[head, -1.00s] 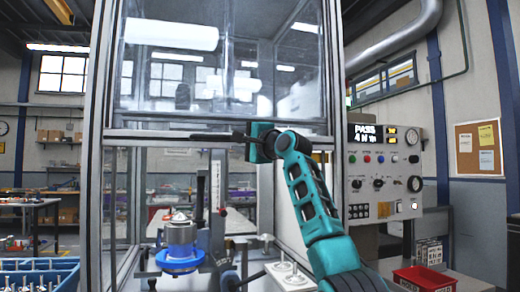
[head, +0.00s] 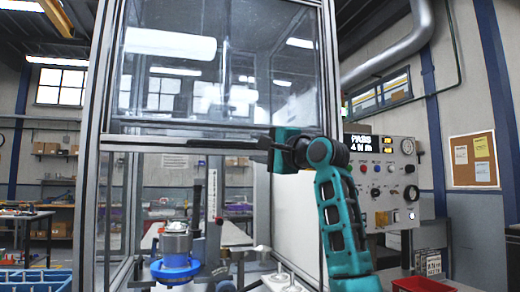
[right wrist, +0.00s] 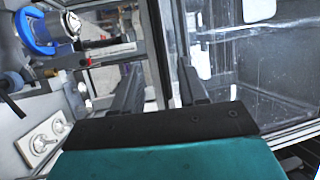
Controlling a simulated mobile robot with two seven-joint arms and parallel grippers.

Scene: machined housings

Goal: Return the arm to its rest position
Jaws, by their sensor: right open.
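My right arm (head: 342,215), teal and black, rises from the lower right in the head view. Its gripper (head: 222,138) points left at the height of the cabinet door's lower bar (head: 150,139). Whether the gripper touches the bar is unclear. A metal housing (head: 176,240) stands upright on a blue ring (head: 175,269) inside the cabinet, below and left of the gripper. My left gripper is not in view.
The clear door panel (head: 215,75) is raised, leaving the cabinet's lower front open. A control panel (head: 385,180) reading PASS stands at the right. A red bin (head: 422,285) lies at lower right, a blue crate (head: 35,280) at lower left. A white fixture plate (head: 283,282) is low in front.

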